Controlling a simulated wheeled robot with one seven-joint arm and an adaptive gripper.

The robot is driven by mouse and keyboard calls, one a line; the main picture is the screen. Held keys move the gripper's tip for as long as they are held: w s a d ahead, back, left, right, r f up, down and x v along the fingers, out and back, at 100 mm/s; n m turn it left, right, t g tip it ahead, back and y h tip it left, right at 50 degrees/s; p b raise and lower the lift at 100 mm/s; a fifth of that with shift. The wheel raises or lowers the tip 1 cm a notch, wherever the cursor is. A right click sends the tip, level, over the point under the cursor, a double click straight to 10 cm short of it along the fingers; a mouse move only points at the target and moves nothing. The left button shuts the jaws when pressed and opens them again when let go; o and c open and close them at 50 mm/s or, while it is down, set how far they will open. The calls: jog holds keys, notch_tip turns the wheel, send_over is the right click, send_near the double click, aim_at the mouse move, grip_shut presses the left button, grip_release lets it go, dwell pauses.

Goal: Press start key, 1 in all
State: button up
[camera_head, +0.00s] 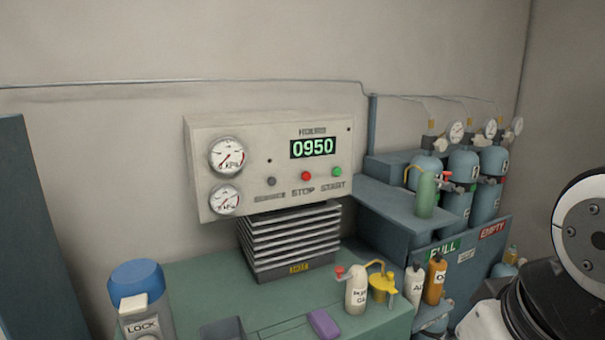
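The start key is a small green button (336,171) above the word START on a pale wall-mounted control panel (230,130). A red button (306,176) sits left of it above STOP, and a grey button (271,181) is further left over a label I cannot read clearly. The panel's green display (313,147) reads 0950 under the word HOURS. Two round gauges are on the panel's left side. Part of my arm shows at the lower right edge, well apart from the panel. My gripper is not in view.
A green bench (220,285) stands below the panel, with a finned block (291,240), a white bottle (356,289), a yellow can (383,287) and a purple block (323,323). Several gas cylinders with gauges stand at the right. A blue-capped item (136,280) is at lower left.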

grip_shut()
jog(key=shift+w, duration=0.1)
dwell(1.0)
